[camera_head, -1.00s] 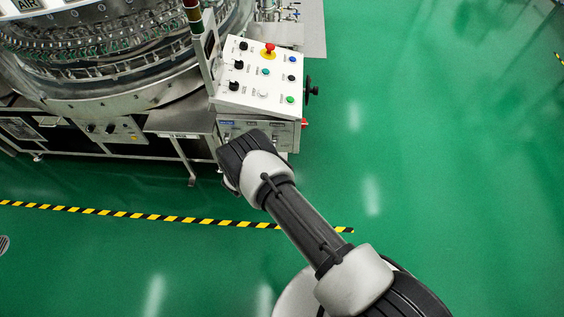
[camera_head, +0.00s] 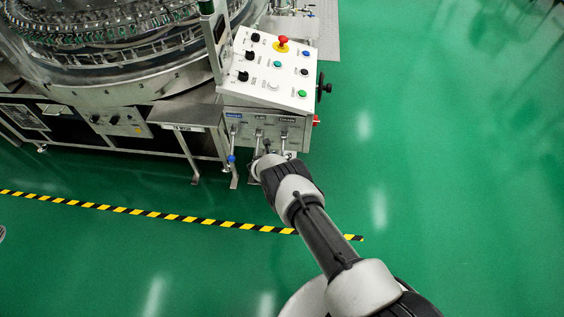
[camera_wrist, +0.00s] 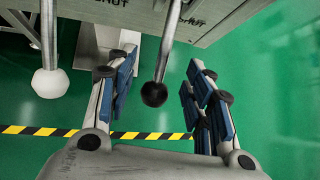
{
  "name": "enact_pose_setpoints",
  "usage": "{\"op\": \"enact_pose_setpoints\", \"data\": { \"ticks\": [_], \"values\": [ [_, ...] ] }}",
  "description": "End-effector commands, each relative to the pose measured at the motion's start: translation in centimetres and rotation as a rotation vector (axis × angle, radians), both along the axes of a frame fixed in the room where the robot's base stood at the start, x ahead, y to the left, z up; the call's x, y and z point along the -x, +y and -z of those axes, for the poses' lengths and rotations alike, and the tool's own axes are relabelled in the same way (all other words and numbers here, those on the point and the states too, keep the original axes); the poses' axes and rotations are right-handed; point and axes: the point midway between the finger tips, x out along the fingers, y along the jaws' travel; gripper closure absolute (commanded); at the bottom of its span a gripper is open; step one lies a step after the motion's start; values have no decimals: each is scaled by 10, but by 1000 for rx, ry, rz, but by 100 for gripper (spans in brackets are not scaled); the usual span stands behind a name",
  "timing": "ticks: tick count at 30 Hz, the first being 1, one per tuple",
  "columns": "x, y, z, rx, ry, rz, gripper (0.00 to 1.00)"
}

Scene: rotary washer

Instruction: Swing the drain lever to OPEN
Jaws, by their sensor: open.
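Several levers hang in a row below the control box. In the head view I see a left lever with a blue ball (camera_head: 231,158), a middle lever (camera_head: 258,140) and a right lever (camera_head: 284,138). I cannot read which is the drain lever. In the wrist view, a rod with a black ball (camera_wrist: 154,94) hangs between the blue-padded fingers of my gripper (camera_wrist: 160,80), with gaps on both sides. A lever with a white ball (camera_wrist: 49,83) hangs left, outside the fingers. My gripper is open; in the head view it is mostly hidden by my wrist.
The control box (camera_head: 262,82) has knobs, buttons and a red emergency stop (camera_head: 283,41). A black handwheel (camera_head: 324,87) sticks out at its right. A steel table (camera_head: 188,114) stands left. Yellow-black tape (camera_head: 180,217) crosses the green floor; the right side is clear.

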Motion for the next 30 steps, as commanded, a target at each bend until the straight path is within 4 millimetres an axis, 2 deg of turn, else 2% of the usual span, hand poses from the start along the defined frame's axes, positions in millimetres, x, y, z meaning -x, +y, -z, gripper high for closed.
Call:
{"op": "enact_pose_setpoints", "data": {
  "ticks": [1, 6, 20, 30],
  "values": [
    [-5, -1, 9, -2, -2, 2, 52],
    [-14, -4, 17, -1, 0, 1, 52],
    [-18, -6, 18, 0, 0, 0, 53],
    [-18, -5, 18, 0, 0, 0, 76]
  ]
}}
